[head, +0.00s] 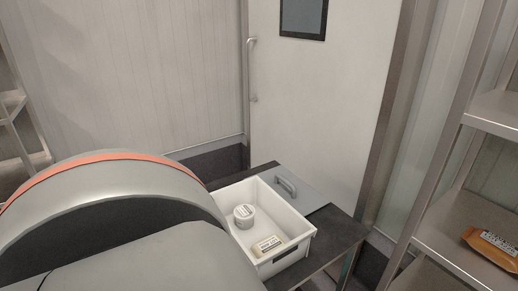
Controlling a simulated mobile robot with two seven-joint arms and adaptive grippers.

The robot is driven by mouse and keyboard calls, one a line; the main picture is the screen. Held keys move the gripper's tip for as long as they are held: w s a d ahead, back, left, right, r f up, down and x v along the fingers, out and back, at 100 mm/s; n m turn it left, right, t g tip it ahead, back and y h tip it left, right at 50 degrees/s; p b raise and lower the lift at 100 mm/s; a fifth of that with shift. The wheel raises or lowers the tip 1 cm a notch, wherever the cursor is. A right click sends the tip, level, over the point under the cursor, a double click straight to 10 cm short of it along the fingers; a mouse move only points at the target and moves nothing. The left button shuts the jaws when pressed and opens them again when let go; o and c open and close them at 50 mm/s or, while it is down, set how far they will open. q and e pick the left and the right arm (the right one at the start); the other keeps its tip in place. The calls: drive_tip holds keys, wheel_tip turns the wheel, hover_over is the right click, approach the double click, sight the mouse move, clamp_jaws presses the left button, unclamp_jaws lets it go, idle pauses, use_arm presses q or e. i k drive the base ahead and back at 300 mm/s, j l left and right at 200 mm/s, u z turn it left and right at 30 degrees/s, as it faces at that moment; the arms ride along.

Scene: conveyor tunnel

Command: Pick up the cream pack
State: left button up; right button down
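A small cream pack (269,244) with a printed label lies flat in a white bin (305,238). It is near the bin's front wall. A round white tub (244,215) with a label on its lid stands behind it and to its left, in the same bin. A gap shows between the two. The near left part of the bin is hidden. Neither of my grippers is in view.
The bin stands on a dark table (344,237), beside a grey plate with a handle (285,186). An orange packet (491,246) lies on a metal shelf (450,238) at the right. A white door (320,110) stands behind the table.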

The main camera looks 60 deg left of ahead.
sight(261, 248)
drive_tip(key=u, duration=1.2)
drive_tip(key=i+u, duration=0.1)
drive_tip(key=u, duration=0.5)
